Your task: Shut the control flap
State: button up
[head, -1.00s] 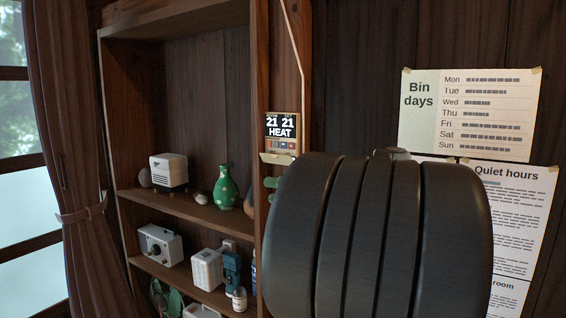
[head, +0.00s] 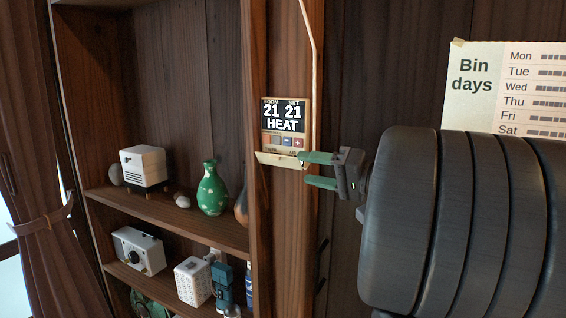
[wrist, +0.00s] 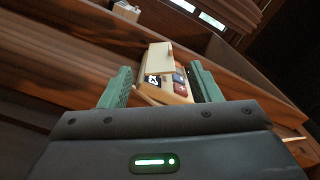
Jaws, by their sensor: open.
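The control panel (head: 284,121) is mounted on a wooden post and reads "ROOM 21 SET 21 HEAT", with a row of small buttons below. Its cream control flap (head: 277,160) hangs open at the lower edge, sticking outward. In the wrist view the flap (wrist: 159,58) shows as a pale plate beyond the buttons, between my fingertips in the picture. My gripper (head: 305,170) has green fingers, spread apart and empty. It is just right of and slightly below the flap in the head view; whether a finger touches the flap I cannot tell.
A wooden shelf (head: 165,213) on the left holds a white appliance (head: 145,168), a green spotted vase (head: 212,190) and several smaller things. A pale cable (head: 308,40) runs up the wall from the panel. A "Bin days" notice (head: 475,85) hangs on the right.

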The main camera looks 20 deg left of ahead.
aim_at(285, 160)
jog(key=a, duration=0.5)
jog(key=a+p, duration=0.1)
jog(key=a, duration=0.1)
jog(key=shift+w+a, duration=0.25)
jog(key=shift+w, duration=0.1)
jog(key=shift+c, duration=0.5)
jog(key=c, duration=0.9)
jog(key=m, duration=0.1)
jog(key=m+p, duration=0.1)
jog(key=m, duration=0.1)
jog(key=shift+w+r, duration=0.2)
jog(key=shift+r, duration=0.15)
jog(key=shift+w+m+p, duration=0.15)
jog(key=shift+m+p, duration=0.35)
jog(key=shift+m, duration=0.6)
jog(key=o, duration=1)
jog(key=shift+d, duration=0.1)
